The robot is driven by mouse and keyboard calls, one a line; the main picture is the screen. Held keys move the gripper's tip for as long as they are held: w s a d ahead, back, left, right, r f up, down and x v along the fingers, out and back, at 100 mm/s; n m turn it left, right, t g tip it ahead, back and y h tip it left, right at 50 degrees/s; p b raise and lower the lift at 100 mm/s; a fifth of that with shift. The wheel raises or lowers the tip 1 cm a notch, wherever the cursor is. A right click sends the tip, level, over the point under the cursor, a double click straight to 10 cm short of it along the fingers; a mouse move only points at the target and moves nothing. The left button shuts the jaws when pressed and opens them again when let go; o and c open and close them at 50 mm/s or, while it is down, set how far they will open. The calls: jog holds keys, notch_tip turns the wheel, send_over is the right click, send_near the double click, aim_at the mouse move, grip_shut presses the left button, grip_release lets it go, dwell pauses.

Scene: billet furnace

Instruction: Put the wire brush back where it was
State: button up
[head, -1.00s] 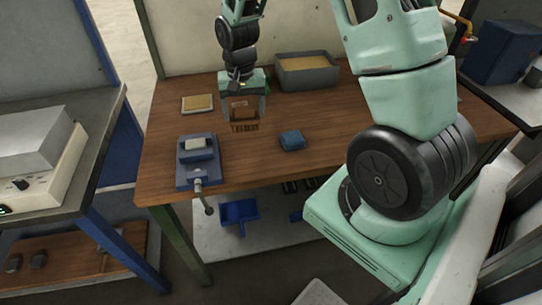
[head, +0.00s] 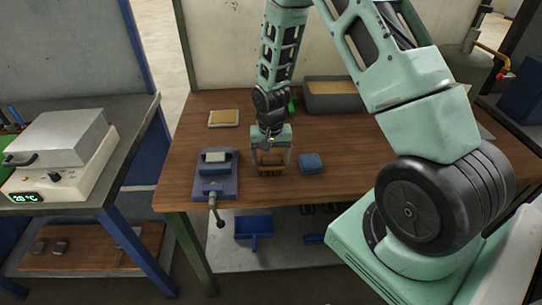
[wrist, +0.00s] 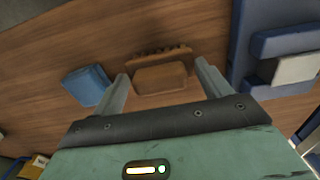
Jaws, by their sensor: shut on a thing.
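My gripper (head: 271,163) points down over the wooden bench and is shut on the wire brush. The brush has a brown wooden block (head: 270,157) with a row of bristles along it. In the wrist view the brush (wrist: 160,78) lies between the two fingertips. In the head view it is between the blue vise (head: 214,184) on its left and a small blue block (head: 312,163) on its right. It is low over the bench top; I cannot tell whether it touches the wood.
A grey bin (head: 338,104) of tan material stands at the back of the bench (head: 350,150). A small tan-topped tray (head: 223,118) lies back left. The vise handle sticks out past the front edge. A furnace (head: 62,150) reading 20 °C stands on the left table.

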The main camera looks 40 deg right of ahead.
jog(key=shift+f, duration=0.25)
jog(key=shift+f, duration=0.2)
jog(key=o, duration=1)
jog(key=shift+c, duration=0.2)
jog(key=shift+r, duration=0.1)
